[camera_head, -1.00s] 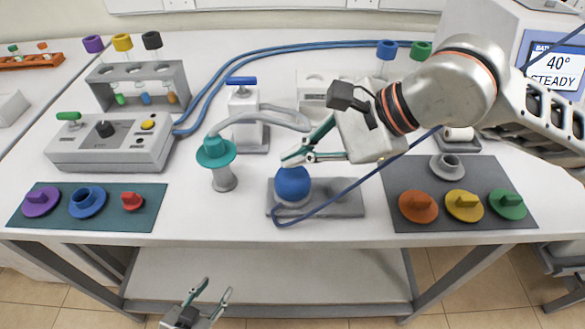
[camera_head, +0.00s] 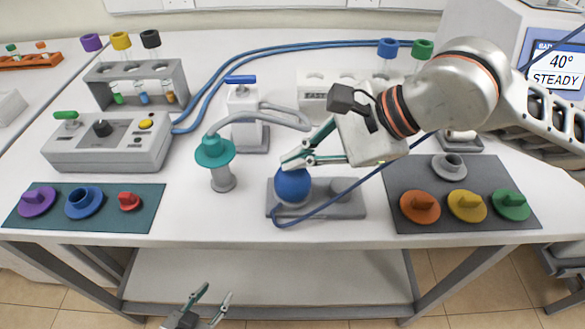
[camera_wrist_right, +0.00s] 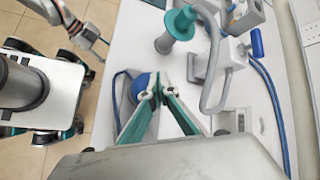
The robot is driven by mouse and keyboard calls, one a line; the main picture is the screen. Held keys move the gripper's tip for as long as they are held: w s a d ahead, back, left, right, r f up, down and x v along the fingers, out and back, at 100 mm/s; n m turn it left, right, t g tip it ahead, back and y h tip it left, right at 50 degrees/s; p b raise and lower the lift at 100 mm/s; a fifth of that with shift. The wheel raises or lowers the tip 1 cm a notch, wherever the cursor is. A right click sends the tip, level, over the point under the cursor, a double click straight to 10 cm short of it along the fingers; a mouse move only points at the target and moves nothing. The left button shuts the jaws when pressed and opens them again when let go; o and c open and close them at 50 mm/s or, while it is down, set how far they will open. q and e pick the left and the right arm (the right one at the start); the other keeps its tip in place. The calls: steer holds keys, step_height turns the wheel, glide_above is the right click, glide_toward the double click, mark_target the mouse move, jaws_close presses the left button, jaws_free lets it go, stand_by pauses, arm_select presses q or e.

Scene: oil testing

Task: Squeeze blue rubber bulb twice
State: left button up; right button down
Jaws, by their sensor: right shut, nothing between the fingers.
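The blue rubber bulb (camera_head: 292,187) sits on a grey base (camera_head: 338,198) near the front edge of the table. A thin dark blue tube runs from the base up to the right. My right gripper (camera_head: 290,162) is just above the bulb, its fingertips shut together with nothing between them and pointing left. In the right wrist view the shut fingertips (camera_wrist_right: 151,82) overlap the bulb (camera_wrist_right: 140,84), partly hiding it; I cannot tell whether they touch it. My left gripper (camera_head: 215,300) is open and empty, low in front of the table.
A teal-capped fitting (camera_head: 215,152) stands left of the bulb, with a grey hose to a valve with a blue handle (camera_head: 240,80). A teal mat (camera_head: 100,220) and a grey mat (camera_head: 465,225) hold coloured caps. A control box (camera_head: 105,150) stands at left.

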mark_target(297, 172)
arm_select(q)
steer(key=shift+s+f+b, duration=0.2)
steer(key=shift+f+b, duration=0.1)
steer(key=shift+f, duration=0.15)
steer(key=shift+s+f+b, duration=0.2)
steer(key=shift+f+b, duration=0.1)
steer(key=shift+f, duration=0.15)
arm_select(e)
steer(key=shift+f, duration=1)
arm_select(q)
steer(key=shift+r, duration=0.1)
arm_select(e)
steer(key=shift+r, duration=0.15)
arm_select(q)
steer(key=shift+w+r+p, duration=0.4)
steer(key=shift+r+p, duration=0.2)
steer(key=shift+r, duration=0.2)
arm_select(e)
steer(key=shift+r, duration=1.25)
steer(key=shift+r+p, duration=1.1)
steer(key=shift+r, duration=1.45)
arm_select(q)
steer(key=r, duration=0.1)
steer(key=w+r, duration=0.1)
steer(key=r, duration=0.1)
steer(key=shift+t, duration=0.3)
jaws_close()
